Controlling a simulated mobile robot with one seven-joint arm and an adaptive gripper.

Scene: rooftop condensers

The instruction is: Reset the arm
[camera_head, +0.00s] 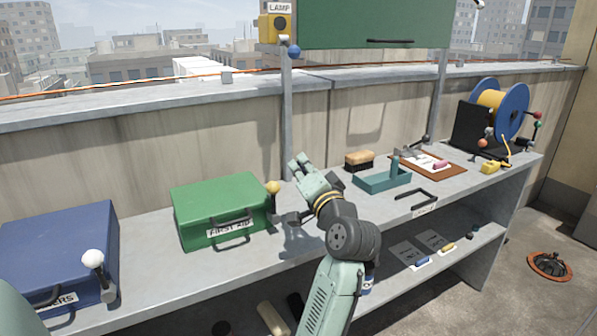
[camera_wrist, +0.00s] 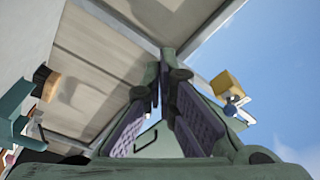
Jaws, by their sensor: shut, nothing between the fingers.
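My arm rises from the bottom of the head view, bent at the elbow, with my gripper (camera_head: 301,160) above the bench between the green first aid box and the brush. The fingers point up and away toward the wall. In the wrist view the two fingers of my gripper (camera_wrist: 163,65) meet at their tips, shut and empty. The green first aid box (camera_head: 215,200) stands closed to the left of my gripper, apart from it. A yellow-knobbed lever (camera_head: 273,187) stands between the box and my gripper.
A blue box (camera_head: 60,250) with a white-knobbed lever (camera_head: 93,260) stands at the left. A brush (camera_head: 359,160), a teal tray (camera_head: 382,182), a clipboard (camera_head: 430,165) and a cable reel (camera_head: 503,105) stand to the right. A green panel (camera_head: 375,20) and a yellow lamp switch (camera_head: 274,27) hang above.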

